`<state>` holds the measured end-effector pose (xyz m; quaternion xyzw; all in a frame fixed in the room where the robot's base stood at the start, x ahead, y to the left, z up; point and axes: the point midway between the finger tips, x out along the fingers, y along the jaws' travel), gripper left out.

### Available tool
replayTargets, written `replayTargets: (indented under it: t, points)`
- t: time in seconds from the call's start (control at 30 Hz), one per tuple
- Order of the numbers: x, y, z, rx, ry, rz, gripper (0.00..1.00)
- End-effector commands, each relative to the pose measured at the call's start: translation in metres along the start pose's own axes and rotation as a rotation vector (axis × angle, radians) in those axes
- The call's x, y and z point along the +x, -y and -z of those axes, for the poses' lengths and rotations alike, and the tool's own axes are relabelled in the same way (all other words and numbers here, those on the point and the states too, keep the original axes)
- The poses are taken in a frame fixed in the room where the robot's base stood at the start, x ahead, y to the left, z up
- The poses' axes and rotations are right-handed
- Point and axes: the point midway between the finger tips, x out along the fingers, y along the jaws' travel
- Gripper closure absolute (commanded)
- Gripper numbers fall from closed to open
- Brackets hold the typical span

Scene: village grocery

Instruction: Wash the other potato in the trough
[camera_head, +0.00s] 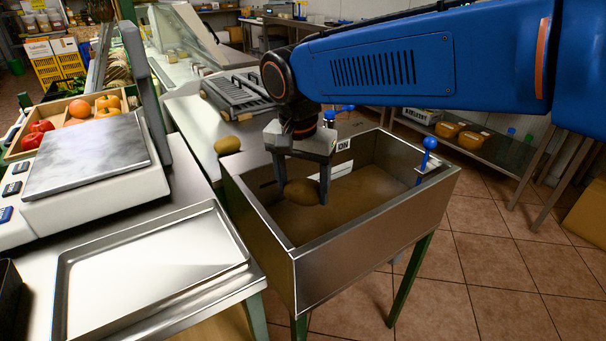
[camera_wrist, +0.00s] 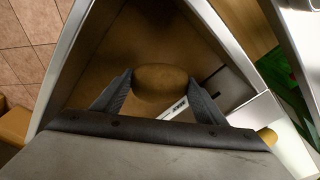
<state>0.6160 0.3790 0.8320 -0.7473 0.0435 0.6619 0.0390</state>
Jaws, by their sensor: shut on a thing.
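My gripper (camera_head: 305,192) is shut on a brown potato (camera_head: 301,192) and holds it inside the metal trough (camera_head: 350,258), above or at the brownish trough bottom; I cannot tell whether the potato touches water. In the wrist view the potato (camera_wrist: 161,82) sits between the two dark fingers (camera_wrist: 160,95). A second potato (camera_head: 228,145) lies on the counter just left of the trough's back left corner. It shows partly at the right edge of the wrist view (camera_wrist: 268,137). The trough has a blue-knobbed lever (camera_head: 430,143) on its right rim and a sign reading "ON" on its back wall.
A scale (camera_head: 88,158) and an empty metal tray (camera_head: 150,270) stand on the table to the left. A crate with tomatoes and oranges (camera_head: 108,104) is behind the scale. A slatted grill-like device (camera_head: 238,92) is behind the trough. Tiled floor (camera_head: 490,270) is clear at right.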

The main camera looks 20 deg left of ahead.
Motion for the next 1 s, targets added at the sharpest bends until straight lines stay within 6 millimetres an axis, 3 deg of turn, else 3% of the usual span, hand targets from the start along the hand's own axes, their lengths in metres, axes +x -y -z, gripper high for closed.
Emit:
replayTargets:
  t: [1.0]
  points:
    - [0.114, -0.001, -0.014, 0.000, 0.001, -0.003, 0.61]
